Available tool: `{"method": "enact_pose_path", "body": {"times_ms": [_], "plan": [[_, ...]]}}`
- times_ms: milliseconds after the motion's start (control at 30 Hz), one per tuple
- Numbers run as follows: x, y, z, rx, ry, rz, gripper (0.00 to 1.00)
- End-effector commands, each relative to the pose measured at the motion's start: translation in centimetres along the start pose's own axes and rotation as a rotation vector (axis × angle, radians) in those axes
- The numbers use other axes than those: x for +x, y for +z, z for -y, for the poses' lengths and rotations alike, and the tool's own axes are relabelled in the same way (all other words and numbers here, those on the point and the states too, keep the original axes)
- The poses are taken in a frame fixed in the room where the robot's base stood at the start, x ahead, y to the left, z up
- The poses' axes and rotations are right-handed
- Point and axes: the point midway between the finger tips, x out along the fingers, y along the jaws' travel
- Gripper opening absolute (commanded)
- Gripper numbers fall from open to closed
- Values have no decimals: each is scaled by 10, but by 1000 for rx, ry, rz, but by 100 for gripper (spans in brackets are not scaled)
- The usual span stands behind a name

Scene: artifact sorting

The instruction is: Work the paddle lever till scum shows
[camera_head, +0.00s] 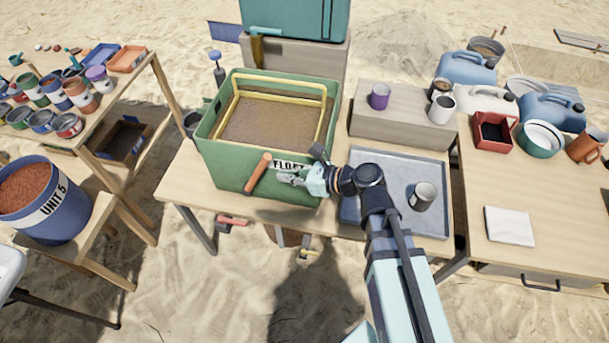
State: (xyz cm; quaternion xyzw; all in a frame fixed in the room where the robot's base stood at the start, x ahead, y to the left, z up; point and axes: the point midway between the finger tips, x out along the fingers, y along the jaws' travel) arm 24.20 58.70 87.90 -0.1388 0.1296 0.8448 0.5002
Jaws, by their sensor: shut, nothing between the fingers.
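A green tank (247,179) with a label reading partly "FLO" stands on the middle table. A yellow frame (280,77) sits inside its top, over brownish, speckled contents (262,120). A lever with an orange-brown handle (258,172) slants across the tank's front face. My gripper (281,179) is shut and empty at the tank's front, just right of the lever handle. I cannot tell whether it touches the handle. My wrist covers part of the label and the tank's lower right front.
A grey tray (433,172) with a metal cup (422,196) lies right of the tank, partly under my arm. Behind it a wooden block (400,128) bears cups. A teal container (300,18) stands behind the tank. A blue "UNIT 5" bucket (72,222) stands left.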

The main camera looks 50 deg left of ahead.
Motion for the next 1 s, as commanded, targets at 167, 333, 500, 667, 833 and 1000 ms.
{"method": "enact_pose_path", "body": {"times_ms": [167, 333, 500, 667, 833, 1000], "plan": [[14, 18, 0, -1, 1, 1, 0], [20, 22, 0, -1, 0, 1, 0], [20, 22, 0, 0, 0, 0, 0], [20, 22, 0, 0, 0, 0, 0], [23, 26, -3, -4, 4, -10, 0], [34, 38, -12, -17, 15, -49, 0]]}}
